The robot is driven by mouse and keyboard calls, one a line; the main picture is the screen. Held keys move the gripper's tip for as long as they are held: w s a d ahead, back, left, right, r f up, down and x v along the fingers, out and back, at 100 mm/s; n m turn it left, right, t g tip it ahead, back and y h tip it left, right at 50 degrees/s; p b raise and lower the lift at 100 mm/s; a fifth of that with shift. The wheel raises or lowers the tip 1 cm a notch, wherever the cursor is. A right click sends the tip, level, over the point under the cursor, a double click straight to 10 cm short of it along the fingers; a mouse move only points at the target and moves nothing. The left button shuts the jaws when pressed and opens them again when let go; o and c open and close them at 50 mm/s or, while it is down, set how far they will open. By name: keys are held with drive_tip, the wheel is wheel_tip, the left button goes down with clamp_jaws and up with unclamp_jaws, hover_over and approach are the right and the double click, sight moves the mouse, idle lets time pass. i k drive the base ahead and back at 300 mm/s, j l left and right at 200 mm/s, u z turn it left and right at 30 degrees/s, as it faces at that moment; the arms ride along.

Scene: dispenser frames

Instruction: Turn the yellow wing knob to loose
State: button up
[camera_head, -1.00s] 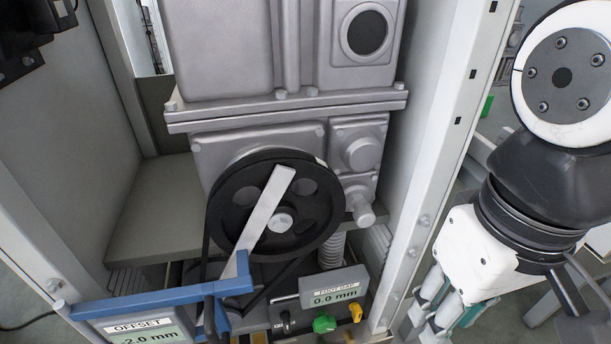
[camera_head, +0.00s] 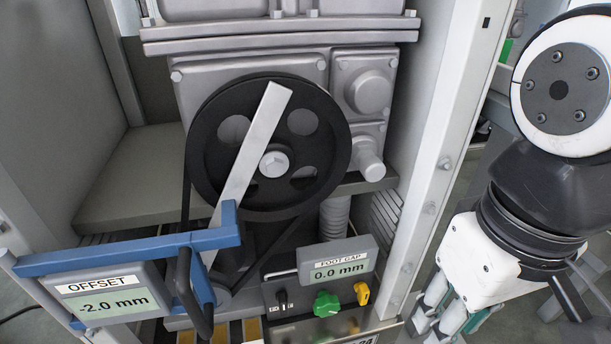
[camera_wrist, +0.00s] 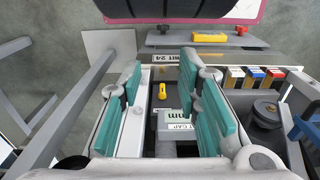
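The yellow wing knob (camera_head: 361,293) sits at the right end of a dark panel low in the machine frame, beside a green knob (camera_head: 326,304). In the wrist view the yellow wing knob (camera_wrist: 162,91) shows in the gap between the fingers, beyond them. My gripper (camera_head: 443,312) is to the right of the knob, in front of the frame's right post. In the wrist view my gripper (camera_wrist: 161,72) is open, teal pads wide apart with nothing between them. It is apart from the knob.
A black lever (camera_head: 282,300) stands left of the green knob. The foot gap display (camera_head: 338,262) reads 0.0 mm and the offset display (camera_head: 104,303) reads -2.0 mm. A blue bar (camera_head: 130,252) crosses the left front. The frame's right post (camera_head: 440,170) stands between knob and arm.

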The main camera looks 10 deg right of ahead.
sight(361, 288)
drive_tip(key=k+z, duration=0.25)
drive_tip(key=k, duration=0.2)
drive_tip(key=k+l+z, duration=0.3)
drive_tip(key=k, duration=0.15)
drive_tip(key=j, duration=0.1)
